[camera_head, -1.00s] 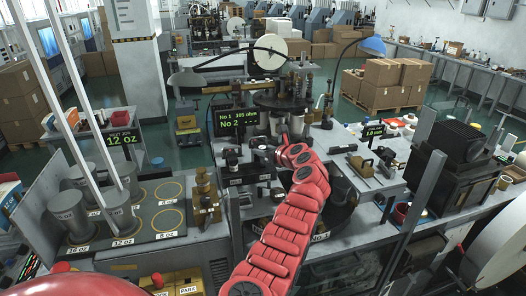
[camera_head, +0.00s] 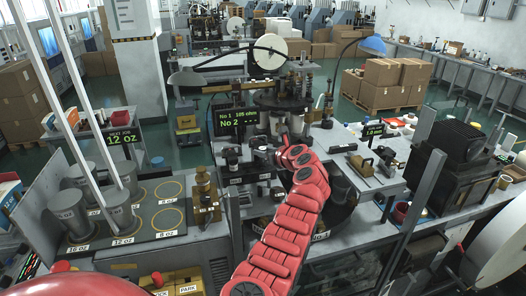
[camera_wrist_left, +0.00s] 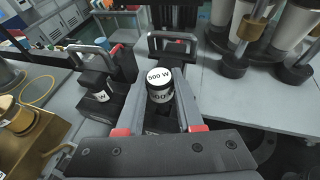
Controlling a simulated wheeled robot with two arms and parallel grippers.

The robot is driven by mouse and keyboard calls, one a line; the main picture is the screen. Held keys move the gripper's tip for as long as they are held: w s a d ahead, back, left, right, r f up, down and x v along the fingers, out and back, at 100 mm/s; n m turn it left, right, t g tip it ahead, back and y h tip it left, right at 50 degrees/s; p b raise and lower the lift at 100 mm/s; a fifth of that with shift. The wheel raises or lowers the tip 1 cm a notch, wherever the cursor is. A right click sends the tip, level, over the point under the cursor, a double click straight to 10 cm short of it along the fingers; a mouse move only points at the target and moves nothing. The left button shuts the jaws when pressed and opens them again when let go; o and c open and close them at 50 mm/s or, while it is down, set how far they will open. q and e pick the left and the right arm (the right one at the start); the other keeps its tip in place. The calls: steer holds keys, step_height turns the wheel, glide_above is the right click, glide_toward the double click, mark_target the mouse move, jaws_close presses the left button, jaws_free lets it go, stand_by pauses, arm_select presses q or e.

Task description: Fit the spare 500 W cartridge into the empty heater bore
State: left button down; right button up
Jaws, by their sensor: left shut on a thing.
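The spare cartridge (camera_wrist_left: 159,80), a dark cylinder with a white cap marked 500 W, stands between the fingers of my left gripper (camera_wrist_left: 160,92) in the left wrist view. The gripper is shut on it. In the head view the gripper (camera_head: 264,150) is at the machine's front, among small dark fittings, and the cartridge is hard to make out there. A second dark block with a white W label (camera_wrist_left: 101,92) is to the left in the wrist view. The cartridge's lower end and the empty bore are hidden, so I cannot tell whether they meet. My right gripper is not in view.
A green readout (camera_head: 237,118) shows No 1 with an ohm value and No 2 with dashes. Dark handled fittings (camera_wrist_left: 172,42) stand just beyond the cartridge. Metal cylinders (camera_head: 118,210) stand on the mat at left. A brass fixture (camera_head: 205,195) is nearby.

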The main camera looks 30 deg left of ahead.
arm_select(q)
steer(key=shift+f, duration=0.4)
steer(key=c, duration=0.8)
jaws_free()
steer(key=shift+c, duration=0.2)
steer(key=o, duration=0.4)
steer(key=shift+s+d+r, duration=0.1)
steer(key=shift+s, duration=0.1)
steer(key=shift+w, duration=0.1)
steer(key=shift+w, duration=0.1)
steer(key=shift+f, duration=0.2)
steer(key=b+v, duration=0.7)
steer(key=v, duration=1)
steer(key=shift+r, duration=0.15)
